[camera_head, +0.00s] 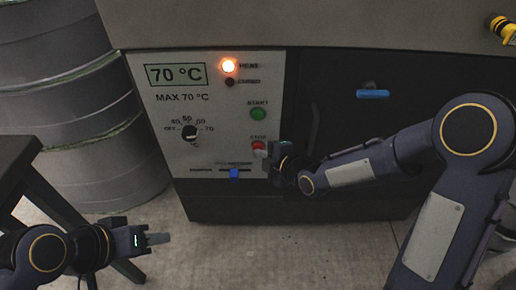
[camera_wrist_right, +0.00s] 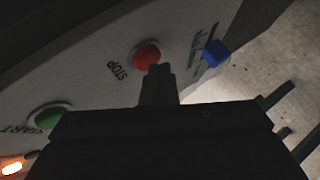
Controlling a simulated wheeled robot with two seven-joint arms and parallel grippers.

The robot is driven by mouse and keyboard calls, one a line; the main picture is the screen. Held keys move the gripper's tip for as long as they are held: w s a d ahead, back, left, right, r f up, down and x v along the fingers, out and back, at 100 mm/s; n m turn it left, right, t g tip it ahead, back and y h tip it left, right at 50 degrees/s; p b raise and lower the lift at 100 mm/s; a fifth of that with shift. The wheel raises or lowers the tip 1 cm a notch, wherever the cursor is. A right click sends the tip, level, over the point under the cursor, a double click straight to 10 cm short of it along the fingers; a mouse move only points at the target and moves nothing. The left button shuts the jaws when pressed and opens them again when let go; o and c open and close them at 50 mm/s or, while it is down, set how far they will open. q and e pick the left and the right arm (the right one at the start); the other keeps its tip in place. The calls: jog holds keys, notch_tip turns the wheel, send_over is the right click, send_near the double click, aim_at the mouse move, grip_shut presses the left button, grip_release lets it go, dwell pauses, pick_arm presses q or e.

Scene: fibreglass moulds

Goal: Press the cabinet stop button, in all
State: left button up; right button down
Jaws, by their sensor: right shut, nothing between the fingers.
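The cabinet (camera_head: 190,80) has a pale control panel with a red STOP button (camera_head: 258,146) below a green START button (camera_head: 258,114). The HEAT lamp (camera_head: 228,66) glows orange. My right gripper (camera_head: 266,153) is shut and empty, with its tips at the red button's lower right edge. In the right wrist view the fingers (camera_wrist_right: 159,72) are together just in front of the red button (camera_wrist_right: 146,55); I cannot tell whether they touch it. The green button (camera_wrist_right: 48,118) is also there. My left gripper (camera_head: 158,239) is low at the left, away from the panel; its finger gap is not clear.
A blue slider (camera_head: 234,173) sits below the STOP button, and a dial (camera_head: 190,132) is left of it. A blue latch (camera_head: 372,93) is on the dark door. A large ribbed drum (camera_head: 90,120) and a dark stool (camera_head: 20,160) stand left. Floor is clear in front.

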jog(key=shift+w, duration=0.25)
jog(key=shift+s, duration=0.1)
dwell(0.4)
jog(key=shift+s+b, duration=0.6)
jog(key=shift+s, duration=0.15)
jog(key=shift+s, duration=0.1)
jog(key=s+b, duration=0.2)
jog(key=s, duration=0.2)
jog(key=shift+s, duration=0.4)
dwell(0.4)
